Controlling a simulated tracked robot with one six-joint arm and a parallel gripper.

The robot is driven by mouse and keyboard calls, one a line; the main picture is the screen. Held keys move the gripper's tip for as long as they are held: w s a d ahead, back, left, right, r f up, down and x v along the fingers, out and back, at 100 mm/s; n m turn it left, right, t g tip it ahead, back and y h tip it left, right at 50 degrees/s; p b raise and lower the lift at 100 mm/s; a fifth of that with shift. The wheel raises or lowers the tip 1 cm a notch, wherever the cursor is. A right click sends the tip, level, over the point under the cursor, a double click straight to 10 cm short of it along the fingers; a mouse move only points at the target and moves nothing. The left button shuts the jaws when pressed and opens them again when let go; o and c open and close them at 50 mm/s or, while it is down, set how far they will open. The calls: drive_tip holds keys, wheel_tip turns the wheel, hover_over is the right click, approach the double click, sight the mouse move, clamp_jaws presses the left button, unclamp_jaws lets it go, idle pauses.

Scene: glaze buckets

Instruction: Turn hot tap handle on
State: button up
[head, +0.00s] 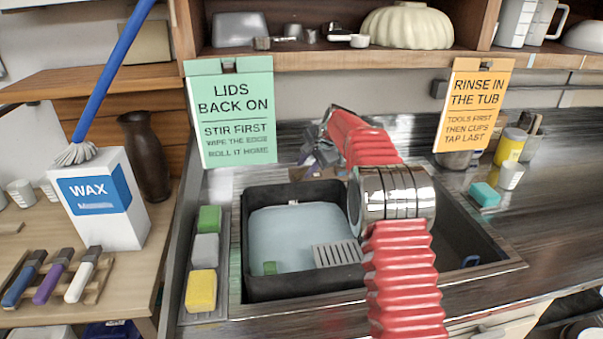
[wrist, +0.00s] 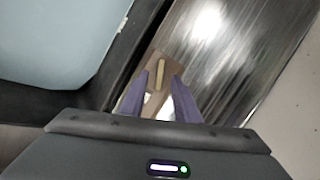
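My gripper (wrist: 159,80) shows two purple fingers standing apart in the wrist view, with nothing clearly clamped between them. A small tan bar on a brown base (wrist: 161,72) lies just beyond and between the fingertips; it may be the tap handle, but I cannot tell whether it is the hot one. A pale patch shows between the fingers below it. In the head view my gripper (head: 318,158) is a small purplish shape behind the black tub, partly hidden by my red arm. No tap is clearly visible there.
A black tub (head: 290,288) of pale blue water sits in the sink. Green (head: 209,219), grey (head: 205,247) and yellow (head: 201,290) blocks lie along its left. A green sign (head: 231,112) and an orange sign (head: 477,104) hang above. The right counter (head: 550,225) is largely clear.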

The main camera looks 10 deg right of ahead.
sight(301, 173)
drive_tip(key=shift+x, duration=1.9)
drive_tip(key=shift+c, duration=0.6)
clamp_jaws()
drive_tip(key=shift+a, duration=0.15)
